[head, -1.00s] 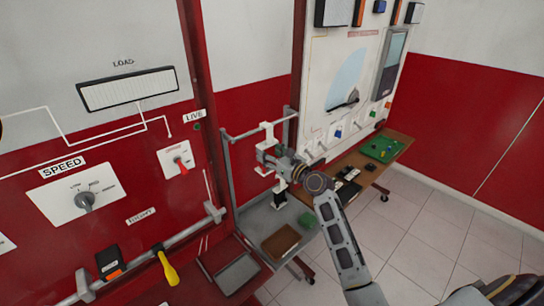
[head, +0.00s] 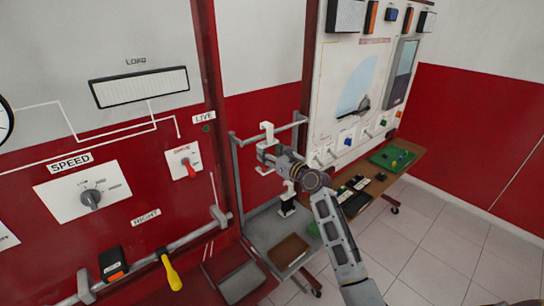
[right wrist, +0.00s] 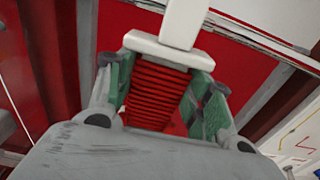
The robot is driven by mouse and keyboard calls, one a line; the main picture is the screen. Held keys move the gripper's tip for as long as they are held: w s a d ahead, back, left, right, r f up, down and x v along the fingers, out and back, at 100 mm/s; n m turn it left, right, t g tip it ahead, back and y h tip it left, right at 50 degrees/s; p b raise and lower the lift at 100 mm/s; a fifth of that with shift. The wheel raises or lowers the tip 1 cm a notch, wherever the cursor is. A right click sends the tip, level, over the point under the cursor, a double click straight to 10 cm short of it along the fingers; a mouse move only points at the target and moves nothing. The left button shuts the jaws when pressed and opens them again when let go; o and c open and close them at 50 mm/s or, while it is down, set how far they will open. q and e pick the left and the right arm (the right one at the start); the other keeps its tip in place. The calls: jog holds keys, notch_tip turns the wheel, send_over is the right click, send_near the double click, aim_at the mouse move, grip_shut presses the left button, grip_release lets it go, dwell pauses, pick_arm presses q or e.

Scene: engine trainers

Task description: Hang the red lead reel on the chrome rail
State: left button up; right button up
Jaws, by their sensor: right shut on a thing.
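The red lead reel (right wrist: 155,92) is a ribbed red body under a white hook piece (right wrist: 165,45). In the right wrist view my right gripper (right wrist: 165,105) is shut on it, with green-padded fingers on both sides. In the head view my right gripper (head: 275,158) is at the upright metal frame, and the white hook piece (head: 267,128) stands above it. A grey metal rail (head: 288,127) crosses the top of this frame, and the hook overlaps it in the picture. I cannot tell whether they touch. The red body is mostly hidden in the head view.
A second metal rail (head: 190,239) runs along the red panel, with a yellow-handled tool (head: 170,270) and a black-orange block (head: 112,262) at it. A brown tray (head: 288,251) and a white-and-black object (head: 288,200) are below my gripper. A wooden bench (head: 405,166) stands at right.

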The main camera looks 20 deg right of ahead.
jog(key=shift+w+f+b, duration=0.1)
jog(key=shift+f+b, duration=0.25)
jog(key=shift+f, duration=0.65)
jog(key=o, duration=1.2)
jog(key=shift+v, duration=6)
